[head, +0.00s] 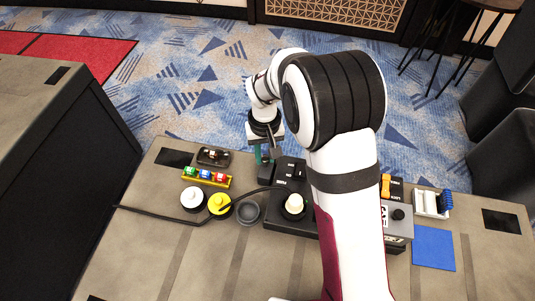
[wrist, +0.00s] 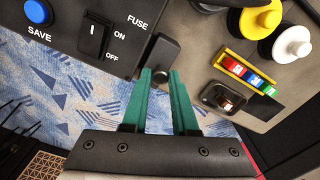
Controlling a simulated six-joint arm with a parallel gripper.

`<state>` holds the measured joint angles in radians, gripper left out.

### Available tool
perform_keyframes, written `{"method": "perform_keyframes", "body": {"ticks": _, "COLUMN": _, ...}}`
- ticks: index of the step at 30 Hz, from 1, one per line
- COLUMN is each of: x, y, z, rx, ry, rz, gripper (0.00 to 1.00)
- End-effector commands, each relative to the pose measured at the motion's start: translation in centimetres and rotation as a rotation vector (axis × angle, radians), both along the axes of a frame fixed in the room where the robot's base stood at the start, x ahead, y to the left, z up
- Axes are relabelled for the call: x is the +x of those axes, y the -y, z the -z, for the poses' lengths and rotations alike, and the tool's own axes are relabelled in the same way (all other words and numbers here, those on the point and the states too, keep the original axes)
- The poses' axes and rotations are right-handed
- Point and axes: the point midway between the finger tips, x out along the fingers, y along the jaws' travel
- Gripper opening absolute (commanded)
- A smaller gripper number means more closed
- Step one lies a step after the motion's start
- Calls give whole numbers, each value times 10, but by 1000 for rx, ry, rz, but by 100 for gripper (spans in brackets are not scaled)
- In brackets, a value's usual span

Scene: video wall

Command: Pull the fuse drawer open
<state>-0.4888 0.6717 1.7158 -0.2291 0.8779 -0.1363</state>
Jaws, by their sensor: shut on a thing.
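The fuse drawer (wrist: 160,54) is a dark grey block at the edge of the black control panel (wrist: 75,55), beside the FUSE label and an ON/OFF rocker switch. A small round knob (wrist: 160,75) is on its front. My gripper (wrist: 159,78) has green fingers, shut on this knob with one finger on each side. In the head view my gripper (head: 265,154) reaches down at the panel's back left corner, where the dark drawer block (head: 266,172) shows. My arm hides much of the panel's right part. How far the drawer sticks out is hard to judge.
Left of the panel are a yellow holder (head: 206,177) with coloured pieces, a small dark box (head: 213,156), white (head: 192,198) and yellow (head: 220,204) knobs, and a black cable (head: 160,217). A blue mat (head: 433,248) lies right. Open carpet is behind the table.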

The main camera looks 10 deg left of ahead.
Motion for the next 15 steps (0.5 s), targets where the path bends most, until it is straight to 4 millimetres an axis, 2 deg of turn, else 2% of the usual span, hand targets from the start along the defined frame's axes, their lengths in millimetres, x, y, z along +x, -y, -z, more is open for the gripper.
{"method": "perform_keyframes", "body": {"ticks": 6, "x": 0, "y": -46, "z": 0, "rx": 0, "ry": 1, "rz": -3, "gripper": 0}}
{"method": "perform_keyframes", "body": {"ticks": 9, "x": 0, "y": -60, "z": 0, "rx": 0, "ry": 0, "rz": -1, "gripper": 0}}
{"method": "perform_keyframes", "body": {"ticks": 15, "x": 0, "y": -67, "z": 0, "rx": 0, "ry": 0, "rz": 2, "gripper": 0}}
